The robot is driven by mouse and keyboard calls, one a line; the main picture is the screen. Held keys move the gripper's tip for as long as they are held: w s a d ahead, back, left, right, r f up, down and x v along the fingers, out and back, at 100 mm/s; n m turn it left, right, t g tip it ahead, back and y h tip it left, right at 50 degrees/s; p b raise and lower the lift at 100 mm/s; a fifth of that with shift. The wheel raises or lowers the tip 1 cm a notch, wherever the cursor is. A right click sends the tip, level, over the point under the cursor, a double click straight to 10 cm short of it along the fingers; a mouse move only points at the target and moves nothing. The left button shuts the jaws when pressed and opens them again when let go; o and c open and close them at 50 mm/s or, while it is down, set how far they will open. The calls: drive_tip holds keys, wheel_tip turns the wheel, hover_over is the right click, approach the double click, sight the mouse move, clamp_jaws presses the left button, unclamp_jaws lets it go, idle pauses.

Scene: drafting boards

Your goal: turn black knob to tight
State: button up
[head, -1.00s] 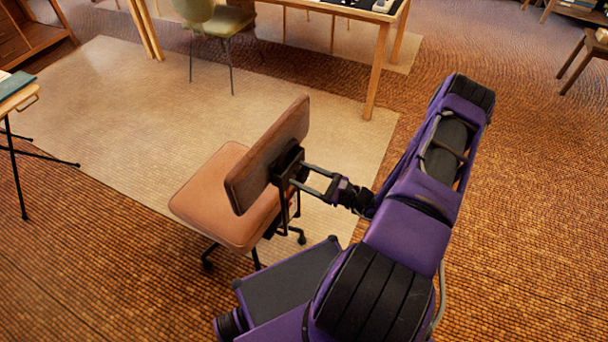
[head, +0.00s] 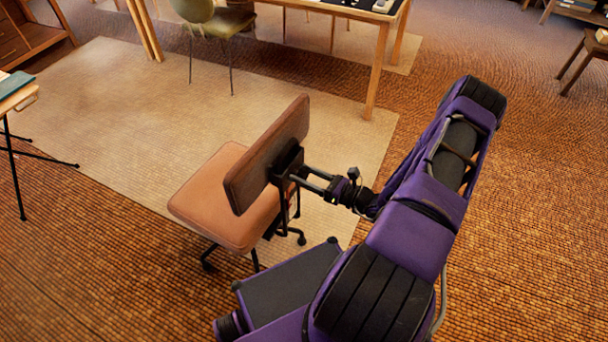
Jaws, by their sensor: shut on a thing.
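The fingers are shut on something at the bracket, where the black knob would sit. The knob itself cannot be made out against the dark bracket and fingertips.
The chair stands on black casters (head: 300,237) at the edge of a beige rug (head: 120,110). A wooden table (head: 375,60) and a green chair (head: 215,25) stand behind. A folding-leg table (head: 15,100) is at the left.

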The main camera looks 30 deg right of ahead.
drive_tip(key=shift+m, duration=0.3)
drive_tip(key=o, duration=1.4)
drive_tip(key=shift+c, duration=0.2)
drive_tip(key=v, duration=1.7)
drive_tip(key=shift+s+d, duration=0.15)
drive_tip(key=shift+s, duration=0.05)
